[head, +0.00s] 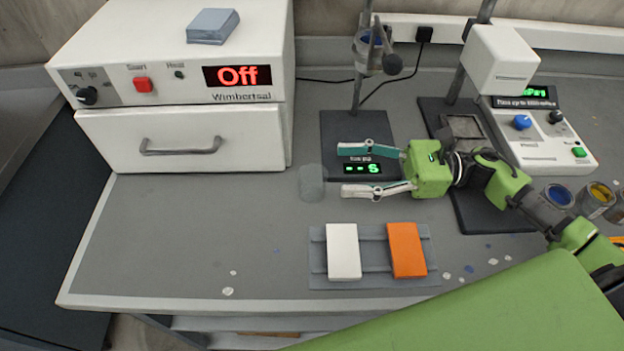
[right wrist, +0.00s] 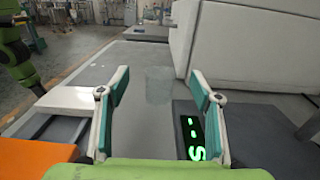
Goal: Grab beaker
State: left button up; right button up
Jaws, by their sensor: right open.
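A clear, see-through beaker (head: 312,183) stands on the grey bench, left of the black stand base with the green digits. In the right wrist view the beaker (right wrist: 158,91) is only a faint outline ahead, between the two fingers. My right gripper (head: 342,170) is open and empty. It reaches in from the right above the stand base, its fingertips pointing left at the beaker with a small gap between. The open fingers also show in the right wrist view (right wrist: 158,80). My left gripper is not in view.
A white oven (head: 190,135) reading "Off" stands at the back left. A grey rack (head: 376,282) with a white block (head: 343,250) and an orange block (head: 406,249) lies in front. A stand with a clamp (head: 375,52) rises behind. The bench left of the beaker is clear.

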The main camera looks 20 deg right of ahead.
aim_at(327, 175)
jog(key=shift+f, duration=0.8)
jog(key=shift+w+a+f, duration=0.1)
jog(key=shift+w+a, duration=0.1)
jog(key=shift+a, duration=0.05)
jog(key=shift+p+x, duration=0.55)
jog(key=shift+x, duration=0.55)
jog(key=p+x, duration=0.1)
jog(key=x, duration=0.3)
jog(key=shift+w+a+p, duration=0.1)
jog(key=shift+a+p, duration=0.2)
jog(key=shift+p, duration=0.05)
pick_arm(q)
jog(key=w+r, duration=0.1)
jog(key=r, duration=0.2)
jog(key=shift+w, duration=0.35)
pick_arm(e)
jog(key=shift+a+f, duration=0.1)
jog(key=shift+f, duration=0.05)
jog(key=c, duration=1.1)
